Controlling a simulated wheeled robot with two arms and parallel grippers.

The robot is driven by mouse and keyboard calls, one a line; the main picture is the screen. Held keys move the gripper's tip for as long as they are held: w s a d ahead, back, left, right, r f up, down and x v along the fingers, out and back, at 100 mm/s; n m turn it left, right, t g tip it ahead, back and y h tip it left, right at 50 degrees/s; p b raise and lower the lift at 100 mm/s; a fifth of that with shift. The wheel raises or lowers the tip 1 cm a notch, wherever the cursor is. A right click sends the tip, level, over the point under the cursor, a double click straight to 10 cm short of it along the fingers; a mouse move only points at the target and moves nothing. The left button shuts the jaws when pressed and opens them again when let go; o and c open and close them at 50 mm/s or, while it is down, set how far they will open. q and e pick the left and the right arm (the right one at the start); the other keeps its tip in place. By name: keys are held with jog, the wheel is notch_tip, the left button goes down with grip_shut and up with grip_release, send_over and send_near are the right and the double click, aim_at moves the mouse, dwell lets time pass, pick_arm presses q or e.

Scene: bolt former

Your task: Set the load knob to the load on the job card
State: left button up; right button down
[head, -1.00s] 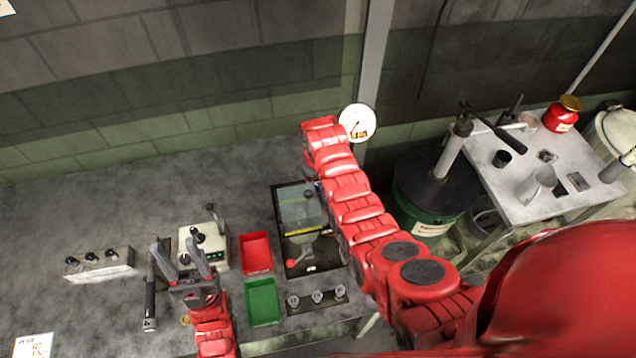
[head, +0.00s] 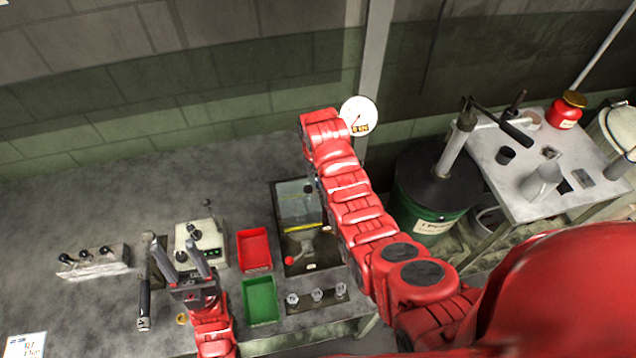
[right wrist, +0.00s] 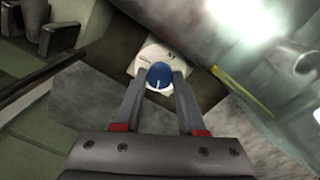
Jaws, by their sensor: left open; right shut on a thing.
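A blue knob (right wrist: 159,76) with a pale pointer line sits on a light plate (right wrist: 147,55) in the right wrist view. My right gripper (right wrist: 160,78) is shut on it, one finger at each side. In the head view my red right arm hides that gripper and the knob. A round white gauge (head: 359,116) with a needle is beside the arm's upper end; its reading is too small to tell. The job card (head: 25,346) lies at the lower left, its text unreadable. My left gripper (head: 171,241) is open and empty above the bench.
A red tray (head: 254,250) and a green tray (head: 261,299) lie between my arms. A machine with a clear guard (head: 299,205) stands left of my right arm. A white control box (head: 203,243) is behind my left gripper. A side table (head: 535,165) stands at right.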

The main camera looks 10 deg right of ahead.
jog(key=m+b, duration=0.2)
jog(key=b, duration=0.1)
jog(key=shift+f+m, duration=0.3)
jog(key=shift+r+m+b, duration=0.1)
jog(key=shift+m+b, duration=0.3)
jog(key=shift+m, duration=0.1)
jog(key=shift+r+m, duration=0.15)
jog(key=shift+m, duration=0.75)
jog(key=shift+w+r+m+b, duration=0.1)
jog(key=shift+m+b, duration=0.2)
jog(key=shift+m, duration=1.9)
jog(key=c, duration=0.5)
grip_release()
